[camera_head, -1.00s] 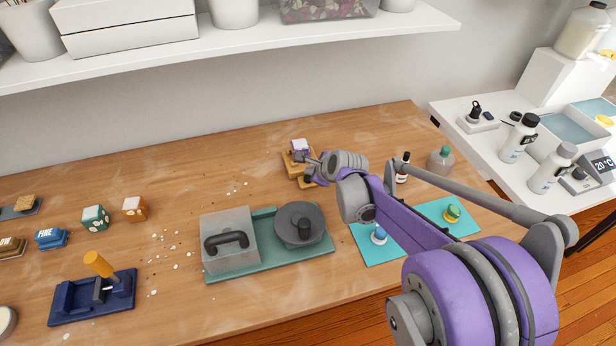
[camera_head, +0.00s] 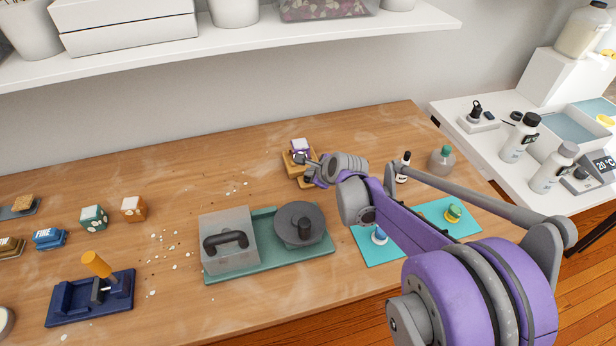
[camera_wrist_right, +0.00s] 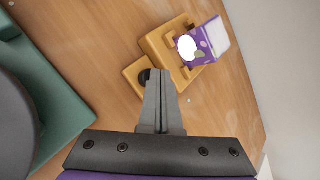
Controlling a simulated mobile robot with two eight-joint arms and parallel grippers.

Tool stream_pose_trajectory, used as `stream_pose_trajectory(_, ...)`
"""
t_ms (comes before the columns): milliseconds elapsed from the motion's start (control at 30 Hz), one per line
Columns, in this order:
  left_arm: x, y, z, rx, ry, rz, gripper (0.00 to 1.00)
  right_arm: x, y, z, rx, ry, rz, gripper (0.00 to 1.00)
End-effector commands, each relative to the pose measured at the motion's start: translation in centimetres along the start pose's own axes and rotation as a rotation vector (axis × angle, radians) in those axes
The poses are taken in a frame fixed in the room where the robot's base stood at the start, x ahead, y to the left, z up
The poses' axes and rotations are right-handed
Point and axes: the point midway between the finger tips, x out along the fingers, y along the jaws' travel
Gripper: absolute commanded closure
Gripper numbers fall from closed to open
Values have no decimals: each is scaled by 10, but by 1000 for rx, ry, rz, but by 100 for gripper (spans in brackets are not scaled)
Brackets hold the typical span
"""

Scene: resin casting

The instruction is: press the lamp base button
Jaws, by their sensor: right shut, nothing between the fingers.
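The lamp base (camera_head: 304,181) is a stepped yellow-wood block near the back of the bench. In the right wrist view the wooden base (camera_wrist_right: 157,48) carries a purple box with a white face (camera_wrist_right: 206,42) on its upper part. A dark round button (camera_wrist_right: 145,76) sits on its lower step, partly hidden by my fingers. My right gripper (camera_head: 299,159) is shut and empty over the base. In the wrist view its fingertips (camera_wrist_right: 159,72) are right beside the button; I cannot tell whether they touch it.
A teal mat (camera_head: 374,253), a small dark bottle (camera_head: 403,167) and a grey bottle (camera_head: 441,160) are to the right. A shelf (camera_head: 300,32) hangs above.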

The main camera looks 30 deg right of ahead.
Motion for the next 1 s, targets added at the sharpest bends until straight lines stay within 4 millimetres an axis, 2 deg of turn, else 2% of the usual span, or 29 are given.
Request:
stream_pose_trajectory(467,3,0,1,0,-1,0,50,2,2,-2,0,0,0,100)
stream_pose_trajectory(1000,-6,0,-3,0,2,0,50,-7,-5,5,0,0,0,100)
